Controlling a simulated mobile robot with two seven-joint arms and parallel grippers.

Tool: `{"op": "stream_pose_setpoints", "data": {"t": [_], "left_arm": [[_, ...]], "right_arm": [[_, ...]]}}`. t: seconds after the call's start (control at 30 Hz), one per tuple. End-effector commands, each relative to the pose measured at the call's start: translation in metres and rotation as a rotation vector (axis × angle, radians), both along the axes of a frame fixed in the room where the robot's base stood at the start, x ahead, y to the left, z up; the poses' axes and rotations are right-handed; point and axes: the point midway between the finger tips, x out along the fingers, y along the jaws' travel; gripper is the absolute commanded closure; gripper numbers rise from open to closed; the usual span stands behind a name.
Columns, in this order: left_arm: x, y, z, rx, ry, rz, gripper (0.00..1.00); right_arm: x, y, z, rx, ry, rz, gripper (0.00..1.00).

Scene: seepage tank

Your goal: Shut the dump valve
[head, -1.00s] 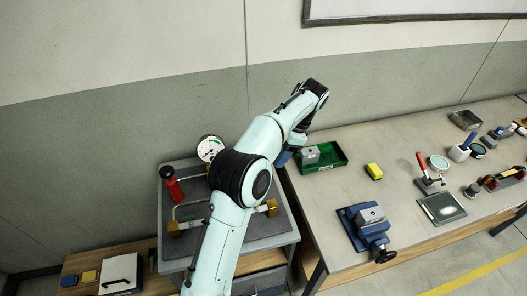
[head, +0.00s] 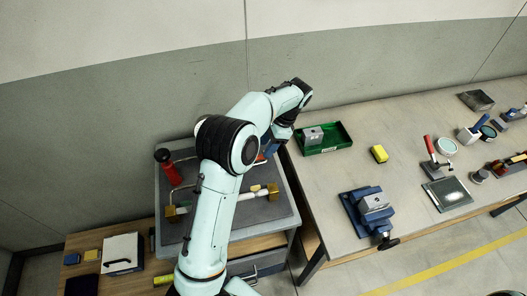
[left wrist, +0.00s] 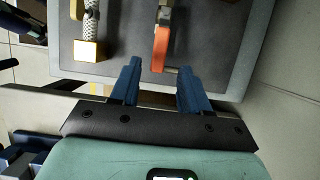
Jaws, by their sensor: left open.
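In the head view only a bit of the orange lever (head: 260,157) shows behind my arm. My left gripper (head: 269,148) is over the right rear part of the grey tray-topped cart (head: 275,218), mostly hidden by my own wrist. In the left wrist view its blue fingers (left wrist: 158,66) are open. The lever's free end appears between the fingertips; contact cannot be told. My right gripper is not in view.
A braided hose (left wrist: 91,20) with a brass block (left wrist: 89,51) lies left of the lever. The workbench on the right holds a green tray (head: 335,135), a yellow block (head: 379,153) and a blue vise (head: 366,207).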

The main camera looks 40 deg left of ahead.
Motion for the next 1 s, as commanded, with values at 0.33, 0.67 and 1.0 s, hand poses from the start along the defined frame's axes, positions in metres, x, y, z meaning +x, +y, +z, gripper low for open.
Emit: {"op": "stream_pose_setpoints", "data": {"t": [0.33,0.67,1.0], "left_arm": [[-0.011,0.008,-0.031,0.001,0.001,0.001,0.54],[-0.010,0.008,-0.031,0.001,0.001,0.000,0.80],[-0.013,0.010,-0.031,0.000,0.001,-0.003,1.00]], "right_arm": [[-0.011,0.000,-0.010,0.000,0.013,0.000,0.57],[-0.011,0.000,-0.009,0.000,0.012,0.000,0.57],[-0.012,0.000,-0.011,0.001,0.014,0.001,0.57]]}}
